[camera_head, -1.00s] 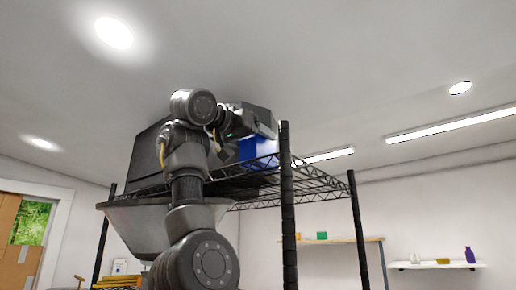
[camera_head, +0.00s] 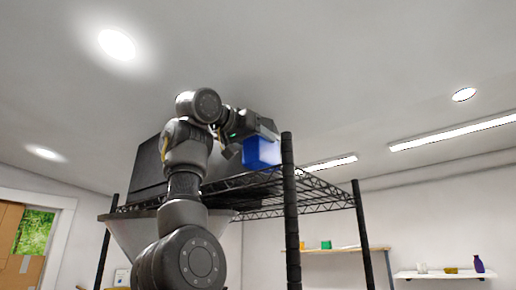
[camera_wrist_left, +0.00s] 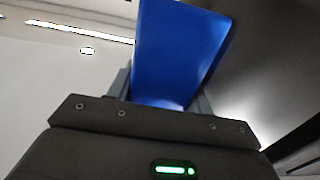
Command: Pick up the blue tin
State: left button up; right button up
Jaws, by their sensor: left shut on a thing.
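The blue tin (camera_head: 262,153) is at the top of the black wire rack, close to its front post in the head view. My left gripper (camera_head: 246,143) is shut on it. In the left wrist view the blue tin (camera_wrist_left: 180,52) stands up between the two fingers of the left gripper (camera_wrist_left: 160,92), tilted a little in the picture. In the head view the fingers are mostly hidden behind the wrist and the tin. The tin seems to be just above the rack's top shelf. My right gripper is not in view.
The black wire rack (camera_head: 315,190) has upright posts near the tin, one (camera_head: 290,210) just right of it. A large dark box (camera_head: 147,170) stands on the top shelf behind my arm. The ceiling is close above. A wall shelf (camera_head: 440,275) with small items is far right.

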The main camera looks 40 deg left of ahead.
pick_arm(q)
jog(key=s+a+r+p, duration=0.3)
jog(key=s+r, duration=0.7)
jog(key=s, duration=0.4)
